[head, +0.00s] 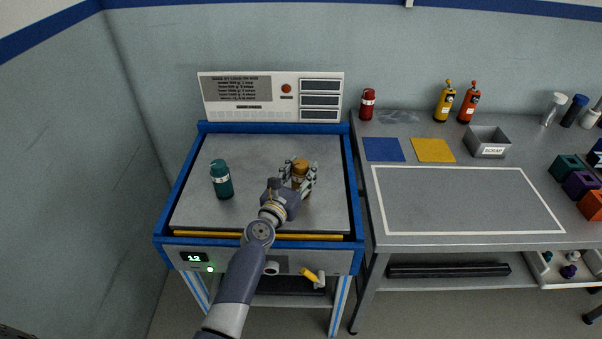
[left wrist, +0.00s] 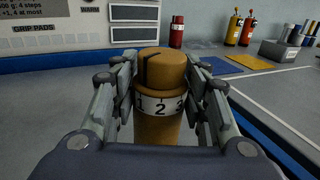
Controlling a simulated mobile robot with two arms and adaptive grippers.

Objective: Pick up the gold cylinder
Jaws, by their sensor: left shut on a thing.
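The gold cylinder (left wrist: 158,118) stands upright between the fingers of my left gripper (head: 300,178) in the left wrist view. It has a white band with black numbers and a dark mark on its top. In the head view the gold cylinder (head: 299,167) shows above the grey plate of the blue-framed machine, partly hidden by my fingers. My left gripper (left wrist: 160,100) is shut on it. I cannot tell whether its base touches the plate. My right gripper is not in view.
A teal cylinder (head: 221,180) stands on the plate to the left. A white panel (head: 270,97) rises behind. On the bench at right are a red cylinder (head: 367,104), two bottles, blue and yellow squares, and a scrap bin (head: 488,142). The white-outlined area is clear.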

